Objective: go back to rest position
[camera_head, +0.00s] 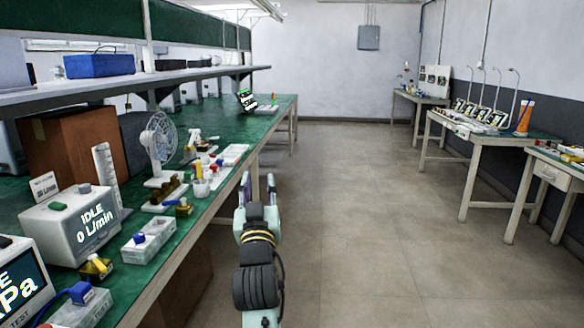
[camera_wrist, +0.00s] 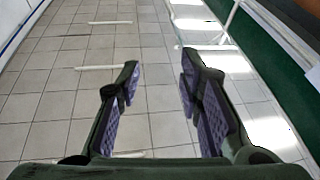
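My gripper (camera_head: 257,187) is open and empty in the head view. It points away from me over the aisle, just right of the green bench's edge. In the wrist view, my gripper (camera_wrist: 157,80) shows its two fingers wide apart with only tiled floor between them. On the bench at the left stand a flow meter (camera_head: 72,227) reading "IDLE 0 L/min" and a second box (camera_head: 22,285) with a partly cut-off screen reading "Pa". My gripper touches none of these things.
The green bench (camera_head: 228,150) runs along the left, with a fan (camera_head: 160,140), small bottles and blocks near its edge. A shelf (camera_head: 120,85) hangs above it. Tables (camera_head: 480,140) with instruments line the right wall. The floor (camera_head: 370,210) between is clear.

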